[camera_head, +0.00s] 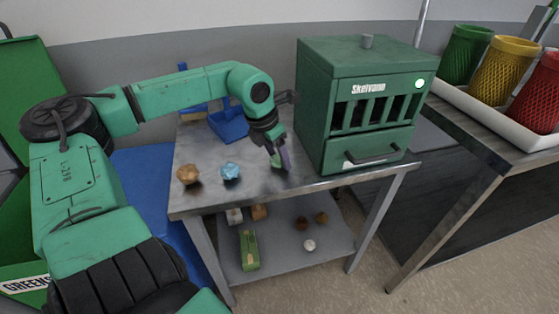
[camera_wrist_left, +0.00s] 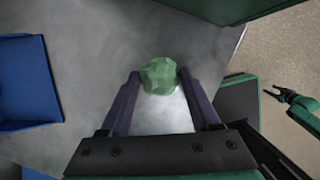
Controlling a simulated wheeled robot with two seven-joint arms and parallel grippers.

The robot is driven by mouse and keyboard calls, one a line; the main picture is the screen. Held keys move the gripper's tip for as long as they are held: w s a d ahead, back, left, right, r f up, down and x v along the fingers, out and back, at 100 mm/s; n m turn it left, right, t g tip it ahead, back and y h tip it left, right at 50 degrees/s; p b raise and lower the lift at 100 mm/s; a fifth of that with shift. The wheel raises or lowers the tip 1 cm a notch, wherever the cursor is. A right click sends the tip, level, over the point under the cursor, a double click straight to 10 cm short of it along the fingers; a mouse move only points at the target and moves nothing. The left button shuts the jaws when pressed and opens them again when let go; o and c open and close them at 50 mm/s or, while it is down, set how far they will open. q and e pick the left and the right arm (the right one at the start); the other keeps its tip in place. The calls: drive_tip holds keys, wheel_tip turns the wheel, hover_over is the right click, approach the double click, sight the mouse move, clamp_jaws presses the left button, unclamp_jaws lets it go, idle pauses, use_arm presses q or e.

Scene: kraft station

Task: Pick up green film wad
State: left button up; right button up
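The green film wad (camera_head: 276,161) lies on the metal table top, partly hidden by my left gripper (camera_head: 282,158) in the head view. In the left wrist view the crumpled pale-green wad (camera_wrist_left: 159,75) sits between the tips of the two dark fingers of my left gripper (camera_wrist_left: 160,78). The fingers are spread, with a narrow gap on each side of the wad. My right gripper (camera_wrist_left: 274,92) shows small at the right edge of the left wrist view, away from the table, with its fingers apart and nothing visible between them. It is not in the head view.
A blue wad (camera_head: 231,171) and an orange-brown wad (camera_head: 188,174) lie left of the green one. A blue dustpan-like tray (camera_head: 229,124) is behind. A green slotted cabinet (camera_head: 314,105) stands close at right. Several small items lie on the lower shelf (camera_head: 280,262).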

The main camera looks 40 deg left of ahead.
use_arm(q)
drive_tip(key=c, duration=0.4)
drive_tip(key=shift+c, duration=0.3)
